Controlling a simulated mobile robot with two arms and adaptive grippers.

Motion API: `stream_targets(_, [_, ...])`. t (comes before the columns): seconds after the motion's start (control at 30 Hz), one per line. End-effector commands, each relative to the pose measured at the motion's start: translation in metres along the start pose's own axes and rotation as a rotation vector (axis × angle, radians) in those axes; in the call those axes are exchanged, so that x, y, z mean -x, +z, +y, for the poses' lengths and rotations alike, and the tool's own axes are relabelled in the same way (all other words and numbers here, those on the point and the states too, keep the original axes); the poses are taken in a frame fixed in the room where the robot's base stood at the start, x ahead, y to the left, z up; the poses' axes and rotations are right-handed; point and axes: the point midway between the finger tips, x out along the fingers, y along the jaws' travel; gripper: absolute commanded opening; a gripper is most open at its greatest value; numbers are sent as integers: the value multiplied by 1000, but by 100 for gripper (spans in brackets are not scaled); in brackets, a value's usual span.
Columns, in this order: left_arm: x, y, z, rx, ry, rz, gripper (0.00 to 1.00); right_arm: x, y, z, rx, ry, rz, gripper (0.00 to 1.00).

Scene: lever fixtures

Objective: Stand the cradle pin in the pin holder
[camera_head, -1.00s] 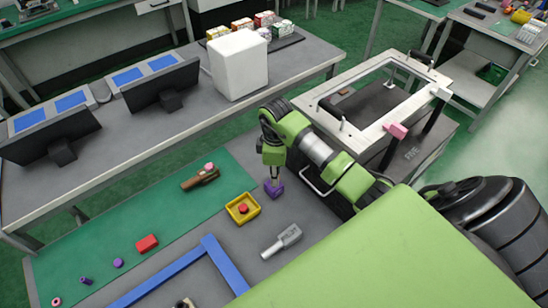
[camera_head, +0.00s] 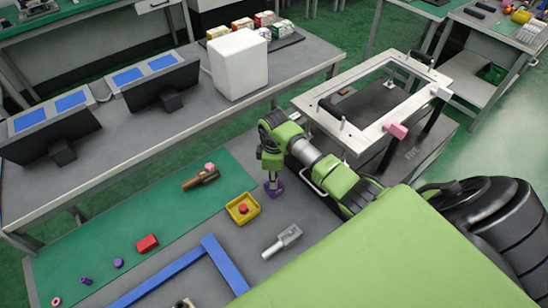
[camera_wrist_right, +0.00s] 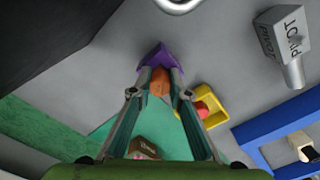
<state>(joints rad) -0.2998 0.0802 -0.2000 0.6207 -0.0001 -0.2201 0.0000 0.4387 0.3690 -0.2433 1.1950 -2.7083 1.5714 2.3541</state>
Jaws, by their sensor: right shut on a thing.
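My right gripper (camera_head: 273,181) is shut on a small orange piece (camera_wrist_right: 159,82), which I take for the cradle pin. The piece sits between the fingertips in the right wrist view. A purple block (camera_head: 274,192), likely the pin holder, is right at the fingertips; it also shows just beyond the orange piece in the wrist view (camera_wrist_right: 154,58). The orange piece's lower end is hidden, so I cannot tell whether it is in the block or only in front of it. My left gripper is not in view.
A yellow tray (camera_head: 231,211) with a red button stands left of the gripper. A grey pivot tool (camera_head: 284,241) and a blue frame (camera_head: 224,265) lie nearer. A brown piece with a pink top (camera_head: 200,178) lies on the green mat (camera_head: 135,220). A white-framed fixture (camera_head: 307,103) stands right.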

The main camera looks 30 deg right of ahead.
Motion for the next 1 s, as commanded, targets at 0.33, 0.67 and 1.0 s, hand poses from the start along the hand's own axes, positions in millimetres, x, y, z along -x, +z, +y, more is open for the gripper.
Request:
stream_targets(0.33, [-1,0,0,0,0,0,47,-2,0,0,0,-1,-1,34])
stream_targets(0.67, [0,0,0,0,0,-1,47,31,0,1,2,4,2,34])
stream_targets(1.0, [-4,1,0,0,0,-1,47,100,0,1,0,3,1,34])
